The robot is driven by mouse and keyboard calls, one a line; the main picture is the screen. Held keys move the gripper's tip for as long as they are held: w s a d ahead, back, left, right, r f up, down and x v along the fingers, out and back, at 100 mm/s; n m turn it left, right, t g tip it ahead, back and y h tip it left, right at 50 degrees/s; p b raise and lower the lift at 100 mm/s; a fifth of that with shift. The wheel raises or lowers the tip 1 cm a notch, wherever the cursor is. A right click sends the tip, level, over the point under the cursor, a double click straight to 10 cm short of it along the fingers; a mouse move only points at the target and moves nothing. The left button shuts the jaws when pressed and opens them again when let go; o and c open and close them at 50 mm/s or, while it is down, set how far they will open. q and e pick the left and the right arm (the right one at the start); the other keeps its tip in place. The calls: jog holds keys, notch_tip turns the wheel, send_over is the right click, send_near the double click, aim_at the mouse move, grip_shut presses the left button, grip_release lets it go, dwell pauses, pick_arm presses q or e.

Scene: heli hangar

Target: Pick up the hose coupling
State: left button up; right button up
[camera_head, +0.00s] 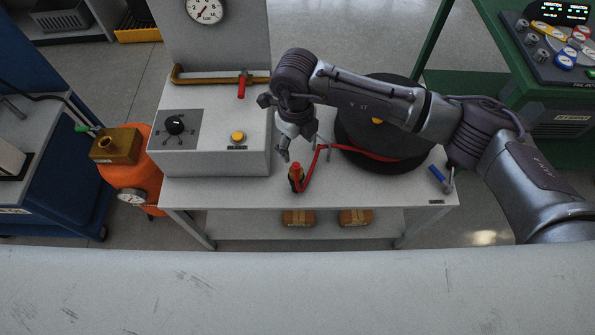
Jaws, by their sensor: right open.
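The hose coupling (297,180) is a small dark and orange-red piece at the end of a red hose. It stands near the front edge of the grey workbench (228,193), left of the hose reel. My right gripper (306,158) reaches in from the right and points down just above and behind the coupling. Its fingers are spread and nothing shows between them. I cannot tell whether a finger touches the hose. My left gripper is not in view.
A black hose reel (385,148) stands right of the coupling, partly behind my arm. A grey box (205,155) with a knob and yellow button stands on the left. A blue-handled tool (439,175) lies at the right edge. A pale surface (300,290) spans the foreground.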

aim_at(296, 170)
notch_tip(296, 170, down, 8)
jog(key=b, duration=0.4)
jog(key=shift+a, duration=0.1)
notch_tip(296, 170, down, 6)
jog(key=b, duration=0.4)
jog(key=shift+w+r, duration=0.15)
jog(key=shift+r, duration=0.15)
grip_shut()
